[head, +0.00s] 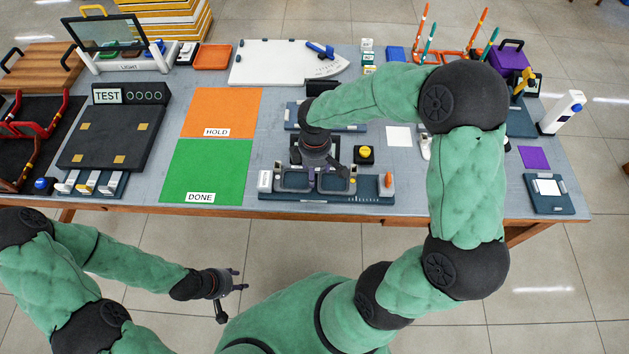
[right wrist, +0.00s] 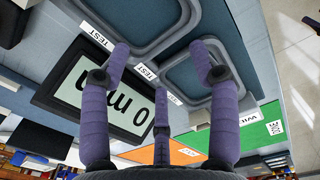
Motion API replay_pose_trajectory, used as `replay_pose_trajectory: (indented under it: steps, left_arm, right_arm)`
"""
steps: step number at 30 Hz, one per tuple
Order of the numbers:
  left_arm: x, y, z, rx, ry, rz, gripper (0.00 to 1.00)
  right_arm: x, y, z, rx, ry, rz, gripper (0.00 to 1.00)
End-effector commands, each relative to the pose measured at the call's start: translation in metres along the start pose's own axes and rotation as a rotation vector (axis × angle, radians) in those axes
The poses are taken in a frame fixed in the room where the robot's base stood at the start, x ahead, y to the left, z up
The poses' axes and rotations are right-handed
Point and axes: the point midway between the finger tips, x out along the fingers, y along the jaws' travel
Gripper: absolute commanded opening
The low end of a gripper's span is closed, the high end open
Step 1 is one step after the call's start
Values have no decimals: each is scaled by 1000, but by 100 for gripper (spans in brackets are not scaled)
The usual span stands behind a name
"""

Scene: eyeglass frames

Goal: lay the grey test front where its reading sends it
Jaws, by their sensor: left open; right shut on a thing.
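The grey test front (head: 335,182), two rounded rims joined by a bridge, is at a dark blue gauge base (head: 330,200) at the table's front edge. My right gripper (head: 322,168) is over its middle; in the right wrist view its fingers (right wrist: 160,50) close around the bridge region, contact partly hidden. Rims (right wrist: 190,75) and TEST labels show there. A display (right wrist: 90,95) reads upside down, seemingly "0 mm", its edge near a finger. The orange HOLD mat (head: 222,112) and green DONE mat (head: 206,165) are bare. My left gripper (head: 238,280) is open and empty before the table.
A dark TEST board (head: 110,135) lies left of the mats. A yellow button block (head: 364,154) stands right of my right gripper. An orange tray (head: 212,57) and a white dial board (head: 280,62) lie behind. A white bottle (head: 562,112) stands at the right edge.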

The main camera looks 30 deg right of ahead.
Motion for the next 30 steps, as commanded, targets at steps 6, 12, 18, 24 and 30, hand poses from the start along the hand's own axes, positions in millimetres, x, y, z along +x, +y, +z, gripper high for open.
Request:
replay_pose_trajectory:
  steps: [6,12,18,24,30]
  left_arm:
    - [-8,3,0,0,0,0,44]
    - [-17,6,1,0,0,0,44]
    - [-26,9,1,0,0,0,44]
    - [-33,12,1,0,0,0,44]
    - [-32,12,1,0,0,0,44]
  right_arm:
    - [0,-6,3,-9,-11,-14,0]
    - [-14,-4,2,-7,-9,-11,0]
    - [-26,-3,2,-5,-7,-9,0]
    - [-35,-3,1,-5,-6,-8,0]
    - [-34,-3,1,-4,-6,-8,0]
